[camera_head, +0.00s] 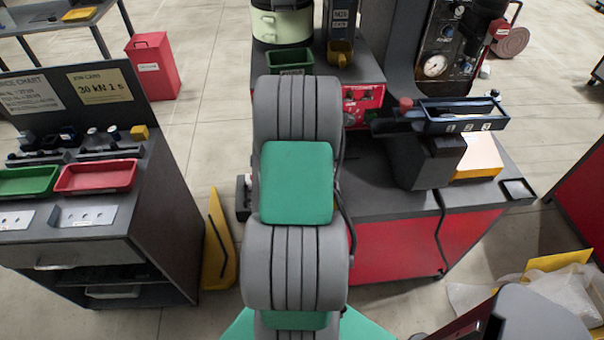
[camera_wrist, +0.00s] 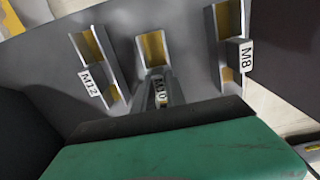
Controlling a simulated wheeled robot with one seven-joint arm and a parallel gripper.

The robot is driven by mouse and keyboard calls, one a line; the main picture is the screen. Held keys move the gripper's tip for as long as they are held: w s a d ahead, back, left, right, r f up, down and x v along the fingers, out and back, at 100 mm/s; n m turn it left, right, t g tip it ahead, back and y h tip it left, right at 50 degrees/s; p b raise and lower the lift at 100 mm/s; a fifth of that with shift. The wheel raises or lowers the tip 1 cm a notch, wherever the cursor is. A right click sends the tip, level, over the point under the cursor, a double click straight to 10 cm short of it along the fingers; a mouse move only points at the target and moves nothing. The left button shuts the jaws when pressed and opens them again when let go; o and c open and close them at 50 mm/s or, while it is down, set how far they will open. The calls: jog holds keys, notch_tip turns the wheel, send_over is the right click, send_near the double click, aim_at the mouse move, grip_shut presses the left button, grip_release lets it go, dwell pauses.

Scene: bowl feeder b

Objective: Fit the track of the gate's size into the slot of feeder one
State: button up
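In the wrist view three grey channel-shaped tracks with yellow inner faces stand on a grey surface. The M12 track (camera_wrist: 97,62) is at left, the M10 track (camera_wrist: 153,50) in the middle and the M8 track (camera_wrist: 228,42) at right. My gripper (camera_wrist: 161,98) is at the near end of the M10 track. Its green-and-black housing fills the lower picture, and narrow grey parts beside the M10 label may be its fingers. I cannot tell if they touch the track. In the head view my arm hides my gripper. A pale green bowl feeder (camera_head: 282,24) stands at the top centre; its slot is not visible.
A dark tray marked 1, 2, 3 (camera_head: 462,116) is on the red bench (camera_head: 395,222). A green bin (camera_head: 290,61) sits below the bowl. Floor shows between the benches.

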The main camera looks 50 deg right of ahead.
jog(key=o, duration=0.4)
jog(key=shift+o, duration=0.2)
jog(key=shift+r, duration=0.15)
